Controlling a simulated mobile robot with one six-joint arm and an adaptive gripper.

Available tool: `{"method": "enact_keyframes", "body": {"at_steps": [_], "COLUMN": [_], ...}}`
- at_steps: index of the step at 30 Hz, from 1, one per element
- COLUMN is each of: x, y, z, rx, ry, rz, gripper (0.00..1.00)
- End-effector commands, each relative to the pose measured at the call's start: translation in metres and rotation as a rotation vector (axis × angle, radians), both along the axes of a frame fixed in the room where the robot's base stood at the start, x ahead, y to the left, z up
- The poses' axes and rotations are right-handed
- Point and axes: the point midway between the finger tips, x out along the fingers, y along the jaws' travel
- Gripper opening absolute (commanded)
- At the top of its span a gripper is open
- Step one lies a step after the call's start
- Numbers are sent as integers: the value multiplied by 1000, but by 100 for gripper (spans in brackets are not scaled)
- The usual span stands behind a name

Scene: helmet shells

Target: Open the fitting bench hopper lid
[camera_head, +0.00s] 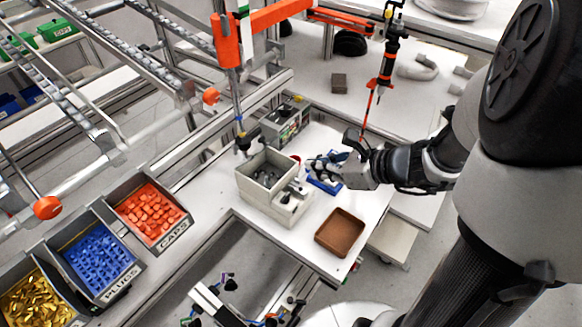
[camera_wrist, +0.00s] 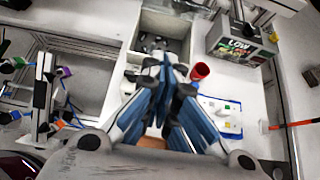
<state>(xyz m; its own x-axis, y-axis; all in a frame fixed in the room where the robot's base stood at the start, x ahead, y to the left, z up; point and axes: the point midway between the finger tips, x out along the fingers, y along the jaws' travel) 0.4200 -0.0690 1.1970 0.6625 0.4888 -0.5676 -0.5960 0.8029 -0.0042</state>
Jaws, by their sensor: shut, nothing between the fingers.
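A beige open-topped bin (camera_head: 252,190), which looks like the fitting bench hopper, stands on the white bench. Grey parts lie inside it, and a lower section with a small fitting is at its right front. It also shows beyond my fingers in the wrist view (camera_wrist: 150,22). I cannot make out a separate lid, and my fingers hide the bin's near side in the wrist view. My gripper (camera_head: 316,166) is just right of the bin in the head view, above the bench, shut and empty. Its blue-sided fingers (camera_wrist: 166,72) meet in the wrist view. Contact with the bin cannot be told.
A grey box marked LOW (camera_wrist: 238,38) stands behind the bin. A red cup (camera_wrist: 200,71) and a blue-and-white tray (camera_wrist: 222,115) are close to my fingers. A brown tray (camera_head: 340,232) lies at the front right. An orange tool (camera_head: 388,62) hangs above.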

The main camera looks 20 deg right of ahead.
Motion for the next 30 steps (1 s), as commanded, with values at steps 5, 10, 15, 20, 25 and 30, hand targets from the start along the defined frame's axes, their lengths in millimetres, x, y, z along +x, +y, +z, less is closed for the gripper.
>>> {"method": "enact_keyframes", "body": {"at_steps": [5, 10, 15, 20, 25, 30], "x": [11, 33, 58, 77, 87, 91], "y": [8, 25, 43, 55, 63, 65], "z": [-11, -32, -53, -44, -32, -29], "rx": [9, 7, 7, 3, 4, 5], "ry": [1, 2, 2, -3, -1, 0], "rz": [-11, -6, -6, -6, -9, -11], "gripper": [0, 0, 0, 0, 0, 0]}}
